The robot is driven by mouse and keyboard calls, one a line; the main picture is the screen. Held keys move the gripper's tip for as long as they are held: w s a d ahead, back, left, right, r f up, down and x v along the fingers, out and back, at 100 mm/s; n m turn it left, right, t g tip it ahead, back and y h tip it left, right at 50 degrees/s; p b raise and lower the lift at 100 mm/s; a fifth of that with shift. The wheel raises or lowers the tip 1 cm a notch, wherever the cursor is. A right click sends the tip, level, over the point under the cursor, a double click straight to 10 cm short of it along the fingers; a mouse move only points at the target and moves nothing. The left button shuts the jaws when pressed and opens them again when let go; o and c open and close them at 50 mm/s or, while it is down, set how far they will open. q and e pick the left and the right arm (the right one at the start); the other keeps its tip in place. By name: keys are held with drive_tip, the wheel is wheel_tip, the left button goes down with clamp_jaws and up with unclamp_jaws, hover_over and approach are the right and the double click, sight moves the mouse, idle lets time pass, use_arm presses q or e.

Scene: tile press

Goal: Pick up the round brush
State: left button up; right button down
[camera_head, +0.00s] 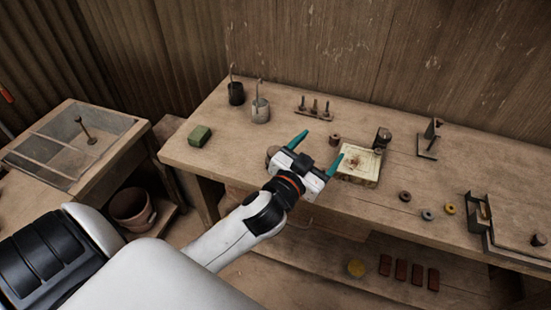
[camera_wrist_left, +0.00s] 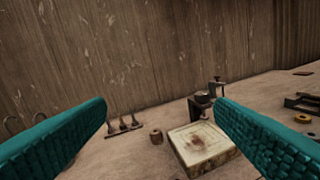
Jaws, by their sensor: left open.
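My left gripper (camera_head: 317,151) is open and empty above the front of the workbench, its teal fingers spread and pointing toward the back. In the left wrist view the open fingers (camera_wrist_left: 162,112) frame the wall and bench. I cannot tell for sure which thing is the round brush. A small rack (camera_head: 314,112) with a few upright tools, possibly brushes, stands beyond the fingers; it also shows in the wrist view (camera_wrist_left: 124,129). A tan round thing (camera_head: 272,152) is partly hidden behind the left finger. My right gripper is not in view.
A pale square tile (camera_head: 358,166) lies right of the gripper, near a small brown cylinder (camera_head: 334,139). Dark (camera_head: 236,96) and grey (camera_head: 260,111) pots stand at the back left, near a green block (camera_head: 199,136). Small rings (camera_head: 427,215) lie at right. A plank wall closes the back.

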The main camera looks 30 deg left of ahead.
use_arm(q)
drive_tip(key=w+d+r+m+t+h, duration=0.2)
drive_tip(key=d+r+m+h, duration=0.4)
drive_tip(key=r+m+h, duration=0.15)
drive_tip(key=d+r+m+g+h, duration=0.2)
drive_tip(key=d+m+h, duration=0.25)
drive_tip(key=h, duration=0.25)
drive_tip(key=m+g+y, duration=0.5)
drive_tip(key=g+y, duration=1)
drive_tip(key=g, duration=0.3)
hover_over(276, 151)
wheel_tip(276, 151, down, 11)
drive_tip(key=shift+f, duration=0.1)
wheel_tip(276, 151, down, 5)
drive_tip(key=shift+a+f+p, duration=0.1)
drive_tip(key=shift+p, duration=0.75)
drive_tip(key=shift+f, duration=0.6)
drive_tip(key=shift+s+f+p, duration=0.1)
drive_tip(key=shift+f+p, duration=0.25)
drive_tip(key=shift+p, duration=0.05)
wheel_tip(276, 151, down, 4)
drive_tip(key=shift+r+p, duration=0.2)
drive_tip(key=shift+p, duration=0.5)
drive_tip(key=shift+f, duration=0.45)
